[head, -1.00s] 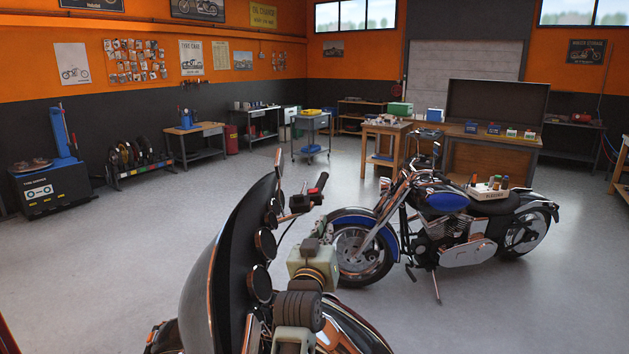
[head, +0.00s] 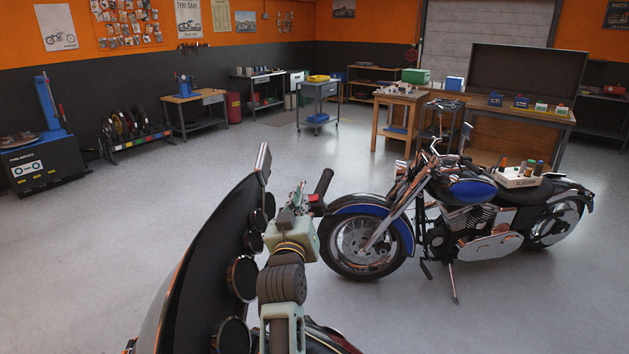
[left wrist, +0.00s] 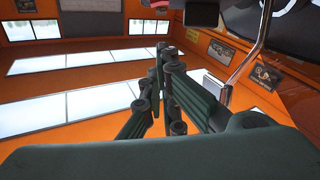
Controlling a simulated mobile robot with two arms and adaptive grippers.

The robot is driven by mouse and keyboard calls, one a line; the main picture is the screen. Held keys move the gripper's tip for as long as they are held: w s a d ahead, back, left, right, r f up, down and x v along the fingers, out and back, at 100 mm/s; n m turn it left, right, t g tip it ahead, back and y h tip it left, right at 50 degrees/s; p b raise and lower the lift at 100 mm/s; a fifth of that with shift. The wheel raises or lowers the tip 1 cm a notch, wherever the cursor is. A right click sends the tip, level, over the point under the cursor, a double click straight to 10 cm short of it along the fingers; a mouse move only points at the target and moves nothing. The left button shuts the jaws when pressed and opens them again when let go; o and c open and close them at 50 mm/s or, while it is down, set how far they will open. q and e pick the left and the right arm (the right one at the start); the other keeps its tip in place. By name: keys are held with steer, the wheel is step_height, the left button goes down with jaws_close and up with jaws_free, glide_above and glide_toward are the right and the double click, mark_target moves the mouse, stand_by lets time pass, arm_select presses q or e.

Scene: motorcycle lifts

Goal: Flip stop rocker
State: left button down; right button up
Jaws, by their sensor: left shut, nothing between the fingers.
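The near motorcycle's handlebar ends in a black grip (head: 322,184) in the head view. A small red part, perhaps the stop rocker (head: 315,206), shows at the inner end of that grip. Which way it is tipped is too small to tell. My left gripper (head: 299,197) is just left of the red part, its fingers close to the switch area; contact cannot be told. In the left wrist view its dark fingers (left wrist: 166,58) are together and empty. The rocker cannot be made out there. My right gripper is not in view.
The near motorcycle's dark windshield (head: 205,270) and round gauges (head: 241,278) stand close left of my left arm. A blue motorcycle (head: 470,192) stands to the right, with a tray of bottles (head: 520,181) on its seat. Open floor lies behind.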

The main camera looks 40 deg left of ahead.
arm_select(q)
steer(key=s, duration=0.1)
steer(key=b, duration=0.5)
glide_above(312, 198)
steer(key=v, duration=0.3)
steer(key=shift+s+f, duration=0.3)
steer(key=shift+w+d+f+b, duration=0.15)
steer(key=shift+w+f+b, duration=0.3)
steer(key=shift+b, duration=0.45)
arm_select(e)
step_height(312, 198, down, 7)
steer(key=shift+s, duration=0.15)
arm_select(q)
steer(key=shift+s+f, duration=0.1)
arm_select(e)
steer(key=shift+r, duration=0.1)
